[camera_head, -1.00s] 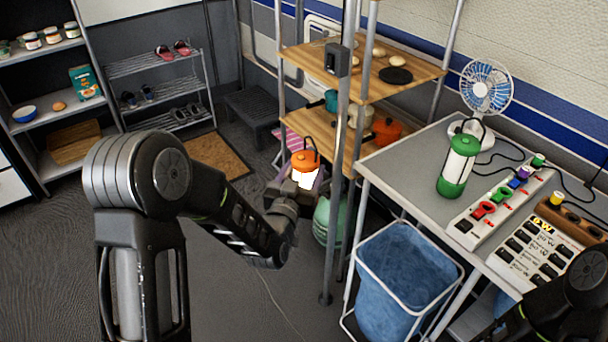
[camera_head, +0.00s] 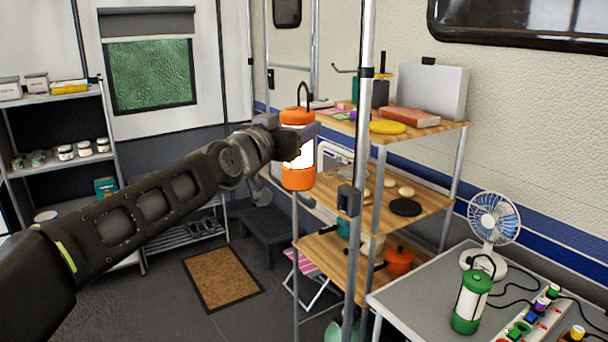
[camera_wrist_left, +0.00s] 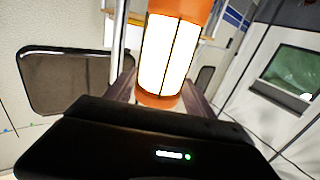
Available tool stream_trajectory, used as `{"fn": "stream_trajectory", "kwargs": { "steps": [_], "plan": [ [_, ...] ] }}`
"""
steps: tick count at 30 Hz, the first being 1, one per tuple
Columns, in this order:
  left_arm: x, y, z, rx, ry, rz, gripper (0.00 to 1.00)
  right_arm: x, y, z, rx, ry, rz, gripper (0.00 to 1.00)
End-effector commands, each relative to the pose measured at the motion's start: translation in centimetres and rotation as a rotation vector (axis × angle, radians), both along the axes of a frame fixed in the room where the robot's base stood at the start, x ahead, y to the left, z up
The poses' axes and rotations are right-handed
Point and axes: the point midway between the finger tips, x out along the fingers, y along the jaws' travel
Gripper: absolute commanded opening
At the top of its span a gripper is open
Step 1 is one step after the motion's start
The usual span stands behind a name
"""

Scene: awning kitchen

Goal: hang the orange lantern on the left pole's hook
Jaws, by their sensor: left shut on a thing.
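The orange lantern (camera_head: 298,178) is upright in the air, its dark loop handle on top and its white body lit. My left gripper (camera_head: 301,138) is shut around its middle, coming from the left. In the left wrist view the lantern (camera_wrist_left: 168,52) stands between the fingers (camera_wrist_left: 160,92); its top is cut off. A pole (camera_head: 363,110) stands just right of the lantern. A dark hook (camera_head: 344,69) sticks out left from a clamp on this pole, above and right of the lantern's handle. The handle and hook are apart. My right gripper is out of view.
A wooden shelf unit (camera_head: 430,205) with several objects stands behind the pole. A grey table (camera_head: 405,292) at right holds a green lantern (camera_head: 470,302) and a fan (camera_head: 492,222). A doormat (camera_head: 222,278) and a dark stool (camera_head: 265,228) are on the floor.

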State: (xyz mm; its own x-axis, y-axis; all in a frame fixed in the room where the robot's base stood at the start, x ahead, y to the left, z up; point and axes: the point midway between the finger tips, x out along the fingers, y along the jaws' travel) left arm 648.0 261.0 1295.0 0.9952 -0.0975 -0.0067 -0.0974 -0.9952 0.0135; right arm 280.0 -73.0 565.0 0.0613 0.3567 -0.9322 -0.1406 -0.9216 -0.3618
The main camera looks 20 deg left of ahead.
Motion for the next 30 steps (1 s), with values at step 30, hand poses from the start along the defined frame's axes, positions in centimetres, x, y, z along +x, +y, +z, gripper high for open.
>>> {"fn": "stream_trajectory", "kwargs": {
  "steps": [30],
  "plan": [
    [-2.1,-0.5,5.0,0.011,-0.010,-0.037,0.00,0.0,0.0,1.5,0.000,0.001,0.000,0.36]
  ]
}}
